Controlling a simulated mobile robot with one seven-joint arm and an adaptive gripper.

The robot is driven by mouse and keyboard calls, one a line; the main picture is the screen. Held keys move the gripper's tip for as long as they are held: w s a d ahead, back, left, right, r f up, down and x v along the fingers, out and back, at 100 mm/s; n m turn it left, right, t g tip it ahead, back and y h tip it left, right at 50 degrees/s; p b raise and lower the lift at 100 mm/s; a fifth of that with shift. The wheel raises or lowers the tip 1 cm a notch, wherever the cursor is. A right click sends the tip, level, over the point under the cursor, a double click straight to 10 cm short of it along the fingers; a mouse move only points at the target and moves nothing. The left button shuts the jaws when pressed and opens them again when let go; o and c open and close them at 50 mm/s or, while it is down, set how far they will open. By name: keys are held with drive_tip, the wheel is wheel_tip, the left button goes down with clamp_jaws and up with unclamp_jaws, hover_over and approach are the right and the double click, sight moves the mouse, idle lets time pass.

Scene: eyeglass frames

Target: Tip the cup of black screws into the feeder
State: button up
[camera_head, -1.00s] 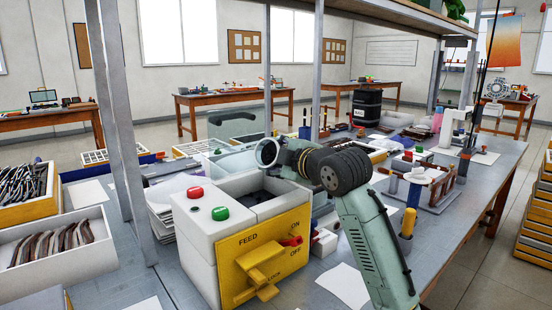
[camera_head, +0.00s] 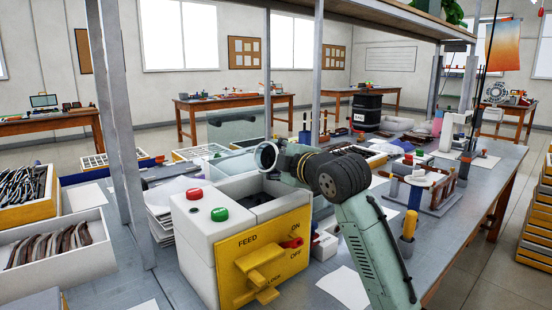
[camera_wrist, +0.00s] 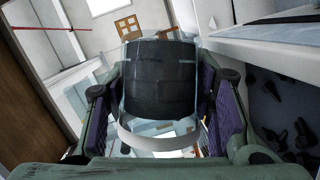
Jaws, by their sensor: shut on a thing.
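The feeder (camera_head: 205,240) is a white box with a yellow front panel, a red and a green button, and an open dark-floored hopper on top. My gripper (camera_head: 268,157) is above the hopper's back part. In the wrist view, the purple pads of my gripper (camera_wrist: 158,105) are shut on a clear cup (camera_wrist: 158,139) with a pale rim band. A dark mass shows in or through the cup; single screws cannot be made out. Dark loose pieces (camera_wrist: 282,125) lie in a pale-walled space at the right, apparently the hopper. The cup looks tilted in the head view.
A grey shelf post (camera_head: 125,150) stands left of the feeder. Trays of eyeglass parts (camera_head: 60,245) lie at the far left. A stand with a white top (camera_head: 420,180) and a black bin (camera_head: 366,110) are to the right and behind.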

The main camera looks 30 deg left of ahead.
drive_tip(key=shift+s+n+b, duration=0.1)
drive_tip(key=shift+n+b, duration=0.4)
drive_tip(key=shift+b, duration=0.05)
drive_tip(key=shift+s+r+n+t, duration=0.1)
drive_tip(key=shift+n+t, duration=0.2)
drive_tip(key=shift+r+n+y+b, duration=0.25)
drive_tip(key=shift+n+y+b, duration=0.05)
drive_tip(key=shift+y+b, duration=0.1)
drive_tip(key=shift+s+b, duration=0.1)
drive_tip(key=shift+b, duration=0.2)
drive_tip(key=shift+s+r+n, duration=0.1)
drive_tip(key=shift+r+n, duration=0.1)
drive_tip(key=shift+n, duration=0.3)
drive_tip(key=shift+s+r+n+t+y+b, duration=0.2)
drive_tip(key=shift+n+t+y+b, duration=0.1)
drive_tip(key=shift+n+b, duration=0.25)
